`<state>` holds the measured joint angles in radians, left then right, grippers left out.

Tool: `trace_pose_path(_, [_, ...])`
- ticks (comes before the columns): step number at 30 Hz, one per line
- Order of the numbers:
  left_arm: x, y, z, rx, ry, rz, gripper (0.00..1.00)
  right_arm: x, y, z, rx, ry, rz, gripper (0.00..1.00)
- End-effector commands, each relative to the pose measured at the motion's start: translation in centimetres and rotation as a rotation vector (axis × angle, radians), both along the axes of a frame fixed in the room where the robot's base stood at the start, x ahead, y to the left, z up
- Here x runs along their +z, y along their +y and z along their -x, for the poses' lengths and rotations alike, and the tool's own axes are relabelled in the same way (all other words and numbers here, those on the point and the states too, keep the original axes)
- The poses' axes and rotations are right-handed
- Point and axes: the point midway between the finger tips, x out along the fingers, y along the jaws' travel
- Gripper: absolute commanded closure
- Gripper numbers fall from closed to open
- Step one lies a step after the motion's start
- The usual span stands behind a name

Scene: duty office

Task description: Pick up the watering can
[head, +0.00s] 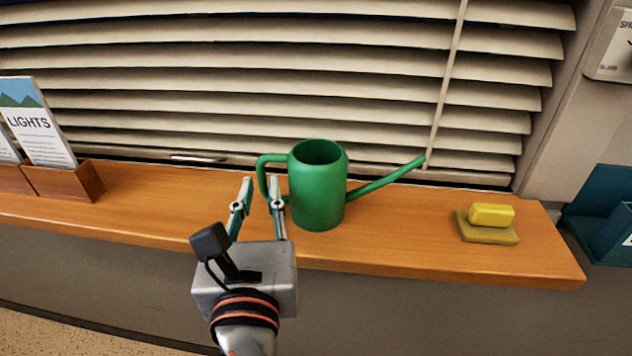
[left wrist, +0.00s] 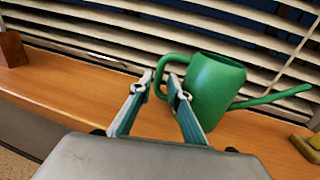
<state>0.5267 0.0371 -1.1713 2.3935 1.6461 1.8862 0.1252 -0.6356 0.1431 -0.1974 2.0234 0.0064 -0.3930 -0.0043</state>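A green watering can (head: 318,190) stands upright on the wooden sill (head: 400,238). Its handle is on the left and its spout points right. My left gripper (head: 261,182) is at the can's left side, near the handle. Its two fingers are apart. In the left wrist view, the can (left wrist: 212,90) stands just beyond the fingertips (left wrist: 161,77), and the handle loop rises behind them. Whether the handle lies between the fingers or touches them is hard to tell. My right gripper is not in view.
A yellow sponge (head: 491,215) sits on a dish at the sill's right end. A wooden leaflet holder (head: 68,182) stands at the left. White blinds (head: 230,90) hang close behind the can. The sill between the holder and my gripper is clear.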

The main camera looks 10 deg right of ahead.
Motion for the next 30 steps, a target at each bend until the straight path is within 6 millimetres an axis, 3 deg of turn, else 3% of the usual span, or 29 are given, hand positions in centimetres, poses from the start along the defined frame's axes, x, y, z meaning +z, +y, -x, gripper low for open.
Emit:
trace_pose_path(10, [-0.1,-0.4,-4.1,0.003,-0.002,-0.001,0.83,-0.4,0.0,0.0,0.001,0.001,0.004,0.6])
trace_pose_path(18, [0.0,-0.4,-4.4,0.002,-0.001,0.0,0.83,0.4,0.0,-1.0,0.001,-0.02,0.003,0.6])
trace_pose_path(20, [0.0,-0.4,-4.3,0.002,-0.001,0.0,0.98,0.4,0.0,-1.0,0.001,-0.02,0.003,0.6])
trace_pose_path(21, [0.0,-0.4,-4.3,0.002,-0.001,0.0,1.0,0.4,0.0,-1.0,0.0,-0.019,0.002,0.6])
trace_pose_path(30, [0.1,-0.4,-4.3,0.002,-0.004,0.002,1.0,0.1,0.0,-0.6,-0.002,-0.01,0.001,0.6])
